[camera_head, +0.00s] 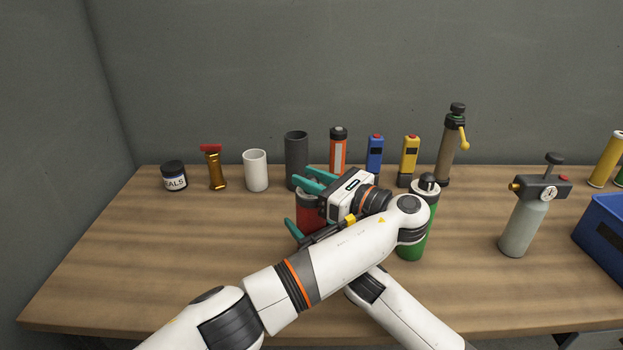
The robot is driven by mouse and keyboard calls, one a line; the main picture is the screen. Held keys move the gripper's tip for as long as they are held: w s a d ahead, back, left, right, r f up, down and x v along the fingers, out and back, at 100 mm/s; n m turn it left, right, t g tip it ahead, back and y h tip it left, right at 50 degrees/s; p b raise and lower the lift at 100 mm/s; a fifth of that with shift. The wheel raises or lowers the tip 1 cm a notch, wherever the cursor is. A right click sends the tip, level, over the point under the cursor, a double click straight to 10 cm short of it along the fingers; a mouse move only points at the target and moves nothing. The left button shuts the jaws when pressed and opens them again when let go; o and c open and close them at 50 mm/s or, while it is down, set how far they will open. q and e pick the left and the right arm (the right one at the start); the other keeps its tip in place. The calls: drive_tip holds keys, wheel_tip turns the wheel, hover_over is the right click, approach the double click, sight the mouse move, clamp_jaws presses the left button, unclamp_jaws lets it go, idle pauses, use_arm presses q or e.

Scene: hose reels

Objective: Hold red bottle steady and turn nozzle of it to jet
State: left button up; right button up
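The red bottle (309,218) stands upright on the table, left of a green bottle. Its dark collar shows just under my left gripper; its nozzle is hidden, so its setting cannot be seen. My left gripper (314,180) reaches in from the right at the height of the bottle's top. Its two teal fingers are a little apart, and I cannot see whether the nozzle is between them. My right gripper (293,229) is low at the red bottle, mostly hidden behind my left arm. One teal fingertip shows beside the bottle's left side; its grip is hidden.
The green bottle (416,232) stands close beside my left wrist. A grey bottle with a gauge (523,227) and a blue bin (603,235) are at the right. Several cylinders and tools, including a white cup (256,171), line the back edge. The table's left front is clear.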

sight(311, 179)
use_arm(q)
drive_tip(key=o, duration=0.4)
drive_tip(key=shift+r, duration=0.1)
wheel_tip(311, 179, up, 10)
drive_tip(key=shift+f, duration=0.1)
idle(0.4)
